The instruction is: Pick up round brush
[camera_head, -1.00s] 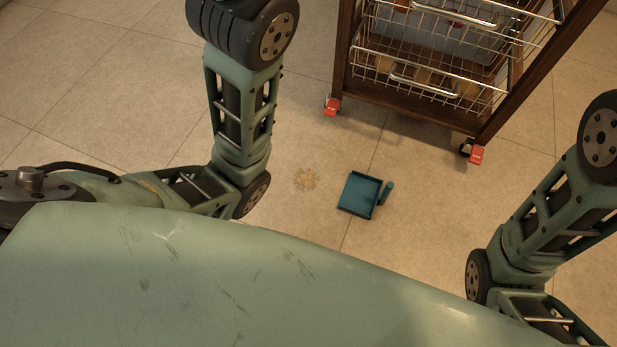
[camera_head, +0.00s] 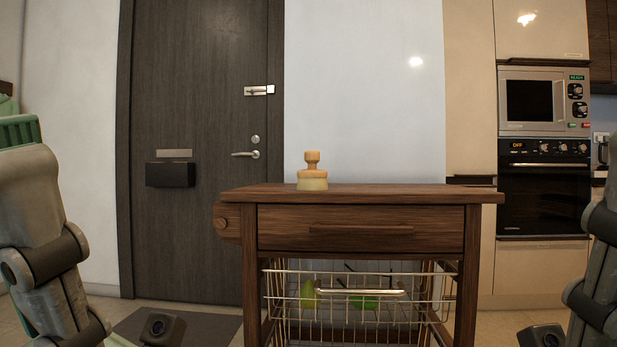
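The round brush (camera_head: 312,172) stands upright on the top of a dark wooden cart, left of the middle of its top. It has a light wooden knob handle above a wide round head with pale bristles facing down. My arms show only in part at the left and right picture edges. Neither gripper's fingers can be made out, and nothing touches the brush.
The wooden cart (camera_head: 361,228) has a drawer and a wire basket (camera_head: 340,308) holding green items. Its top is otherwise clear. A dark door (camera_head: 205,100) stands behind left, a mat (camera_head: 180,330) before it. An oven (camera_head: 543,187) and microwave (camera_head: 530,101) are at right.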

